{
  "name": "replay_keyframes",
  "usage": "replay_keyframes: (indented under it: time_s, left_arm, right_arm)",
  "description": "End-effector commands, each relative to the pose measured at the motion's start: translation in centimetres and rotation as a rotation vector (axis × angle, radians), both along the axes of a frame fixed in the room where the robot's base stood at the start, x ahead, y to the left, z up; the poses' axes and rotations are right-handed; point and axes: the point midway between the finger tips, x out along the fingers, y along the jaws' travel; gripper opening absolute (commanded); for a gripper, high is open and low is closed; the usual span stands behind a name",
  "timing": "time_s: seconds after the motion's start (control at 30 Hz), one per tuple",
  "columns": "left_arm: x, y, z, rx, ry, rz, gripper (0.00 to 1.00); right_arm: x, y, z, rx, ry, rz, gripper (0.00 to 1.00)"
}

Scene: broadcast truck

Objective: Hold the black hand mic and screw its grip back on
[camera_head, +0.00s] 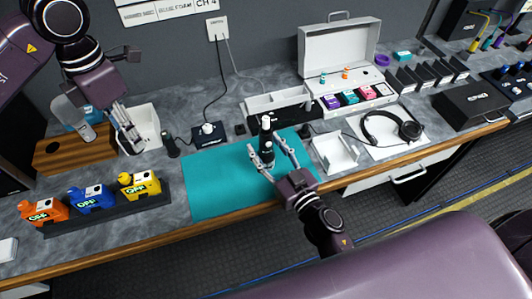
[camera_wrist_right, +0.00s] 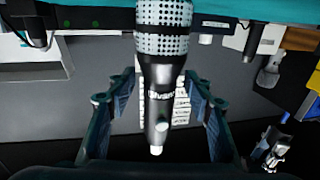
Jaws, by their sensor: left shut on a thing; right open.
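The black hand mic (camera_head: 266,138) stands about upright over the teal mat. In the right wrist view the mic (camera_wrist_right: 160,85) has a silver mesh head at the picture's top, toward the mat, and a pale tip at its other end. My right gripper (camera_head: 273,155) is open, with one finger on each side of the mic body; in the wrist view gaps show beside it. My left gripper (camera_head: 130,140) is at the left, by the white bin, its fingers close together on a small thing that I cannot make out. No separate grip is clearly visible.
The teal mat (camera_head: 218,178) is mostly clear. Orange, blue and yellow packs (camera_head: 90,196) stand front left. A small black box (camera_head: 208,132) with a cable is behind the mat. A white tray (camera_head: 335,153), headphones (camera_head: 392,126) and an open white case (camera_head: 340,55) are right.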

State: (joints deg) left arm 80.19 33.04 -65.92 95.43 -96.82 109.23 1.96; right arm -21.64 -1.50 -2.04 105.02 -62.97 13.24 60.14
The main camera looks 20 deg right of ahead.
Motion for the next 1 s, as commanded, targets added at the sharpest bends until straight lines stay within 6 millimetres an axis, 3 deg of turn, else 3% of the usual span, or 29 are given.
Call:
replay_keyframes:
  time_s: [0.07,0.5,0.83,1.0]
  left_arm:
    - [0.0,0.0,0.0,0.000,0.000,0.000,0.08]
    - [0.0,0.0,0.0,0.000,0.000,0.000,0.08]
    - [0.0,0.0,0.1,0.000,0.000,0.000,0.08]
    - [0.0,0.0,0.7,0.000,0.000,0.000,0.08]
  right_arm:
    - [0.0,0.0,0.0,0.000,0.000,0.000,0.47]
    - [0.0,0.0,0.0,0.000,0.000,0.000,0.00]
    - [0.0,0.0,0.3,0.000,-0.003,0.001,0.00]
    - [0.0,0.0,1.4,-0.002,-0.006,0.003,0.00]
